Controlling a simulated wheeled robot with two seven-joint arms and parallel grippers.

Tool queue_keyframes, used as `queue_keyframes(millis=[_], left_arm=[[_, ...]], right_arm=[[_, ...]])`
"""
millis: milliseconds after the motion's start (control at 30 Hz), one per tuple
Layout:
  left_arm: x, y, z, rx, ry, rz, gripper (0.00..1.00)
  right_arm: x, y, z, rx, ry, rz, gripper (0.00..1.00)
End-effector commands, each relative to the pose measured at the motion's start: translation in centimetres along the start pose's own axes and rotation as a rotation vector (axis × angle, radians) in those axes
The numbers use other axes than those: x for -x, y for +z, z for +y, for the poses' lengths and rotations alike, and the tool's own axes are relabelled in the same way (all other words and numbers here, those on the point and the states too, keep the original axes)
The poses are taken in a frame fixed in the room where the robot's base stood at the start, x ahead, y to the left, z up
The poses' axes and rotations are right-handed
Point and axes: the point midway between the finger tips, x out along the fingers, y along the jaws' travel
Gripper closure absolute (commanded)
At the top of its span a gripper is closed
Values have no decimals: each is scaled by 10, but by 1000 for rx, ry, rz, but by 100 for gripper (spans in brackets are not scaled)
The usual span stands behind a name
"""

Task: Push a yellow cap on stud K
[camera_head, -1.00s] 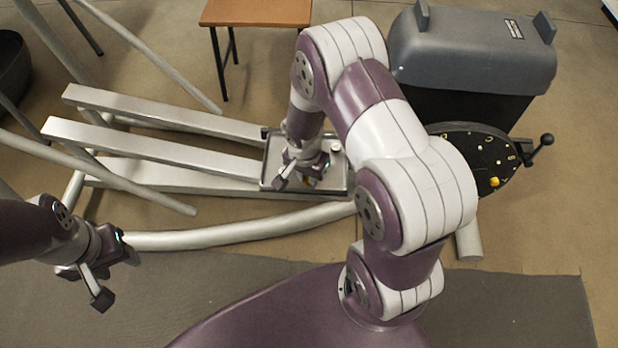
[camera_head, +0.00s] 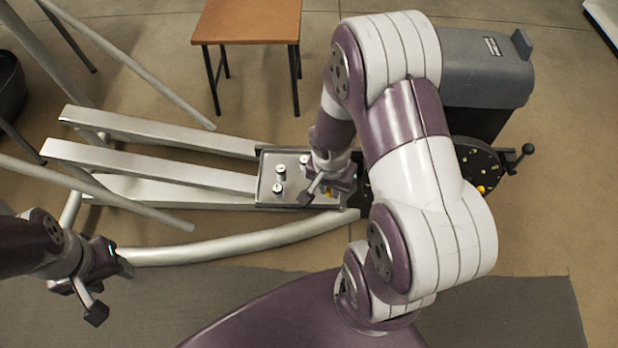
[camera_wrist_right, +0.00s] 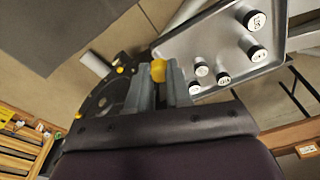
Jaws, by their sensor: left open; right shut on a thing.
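My right gripper (camera_head: 325,190) is shut on a yellow cap (camera_wrist_right: 158,70), held between its two fingertips in the right wrist view. In the head view it is over the right end of a metal tray (camera_head: 262,190). Several white studs with dark-lettered tops stand in the tray, among them one stud (camera_head: 281,169), also in the wrist view (camera_wrist_right: 222,78). The letters are too small or turned to read surely, so I cannot tell which stud is K. My left gripper (camera_head: 108,282) is open and empty at the lower left, far from the tray.
A black round dial (camera_head: 472,160) with a knob handle (camera_head: 527,149) stands right of the tray, a yellow cap (camera_head: 481,189) on it. Behind it is a grey-lidded bin (camera_head: 485,75). Silver beams (camera_head: 150,165) run left; a wooden table (camera_head: 247,22) stands at the back.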

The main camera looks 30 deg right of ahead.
Motion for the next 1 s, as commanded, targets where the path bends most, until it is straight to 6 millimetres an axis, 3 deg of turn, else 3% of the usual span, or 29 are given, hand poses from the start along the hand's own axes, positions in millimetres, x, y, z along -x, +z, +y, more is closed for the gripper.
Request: queue_keyframes(millis=[33,233,533,633,767,1000], left_arm=[[8,-1,0,0,0,0,50],[14,-2,0,0,0,0,50],[14,-2,0,0,0,0,50],[14,-2,0,0,0,0,50],[14,-2,0,0,0,0,50],[14,-2,0,0,0,0,50]], right_arm=[[11,0,10,-5,0,1,100],[22,2,34,-2,1,-1,100],[23,5,41,108,-14,1,100],[27,-5,37,186,-24,3,100],[35,-25,19,321,-42,4,100],[57,-57,-61,665,-83,2,100]])
